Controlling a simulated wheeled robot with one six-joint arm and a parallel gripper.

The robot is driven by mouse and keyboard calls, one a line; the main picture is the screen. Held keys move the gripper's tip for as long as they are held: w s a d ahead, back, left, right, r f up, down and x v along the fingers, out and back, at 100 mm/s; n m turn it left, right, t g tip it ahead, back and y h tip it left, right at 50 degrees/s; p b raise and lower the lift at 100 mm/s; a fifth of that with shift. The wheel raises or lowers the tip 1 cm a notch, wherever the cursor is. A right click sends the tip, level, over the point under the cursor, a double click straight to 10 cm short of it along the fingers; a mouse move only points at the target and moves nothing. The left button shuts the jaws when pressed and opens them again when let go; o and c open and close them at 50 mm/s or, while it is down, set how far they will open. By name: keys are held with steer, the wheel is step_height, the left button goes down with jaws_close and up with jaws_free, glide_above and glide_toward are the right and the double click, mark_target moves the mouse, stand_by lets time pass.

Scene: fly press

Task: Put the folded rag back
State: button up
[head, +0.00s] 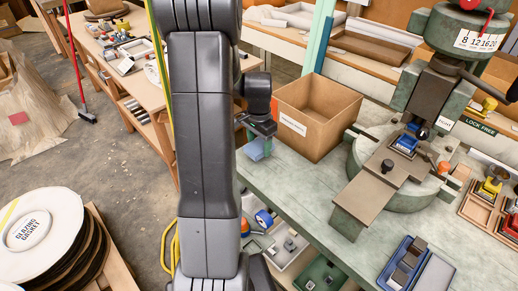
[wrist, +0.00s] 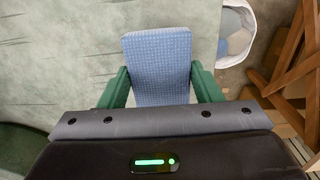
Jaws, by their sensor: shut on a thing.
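The folded rag (wrist: 157,62) is a blue checked pad, seen in the wrist view between the two green fingers of my gripper (wrist: 158,85). My gripper is shut on it. In the head view the rag (head: 257,149) shows as a small blue patch below my gripper (head: 261,132), at the left end of the green-grey bench (head: 285,185), left of the cardboard box. I cannot tell whether the rag touches the bench top.
An open cardboard box (head: 312,118) stands just right of my gripper. The fly press (head: 425,110) stands further right with a flat plate (head: 362,205) jutting forward. Trays with tools (head: 285,250) lie below the bench edge. Bare bench lies between box and press.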

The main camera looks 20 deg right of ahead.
mark_target(259, 146)
steer(key=shift+f, duration=1.2)
steer(key=shift+f, duration=0.2)
steer(key=o, duration=0.9)
steer(key=shift+o, duration=0.2)
steer(key=shift+r, duration=0.1)
step_height(259, 146, up, 12)
steer(key=shift+r, duration=0.15)
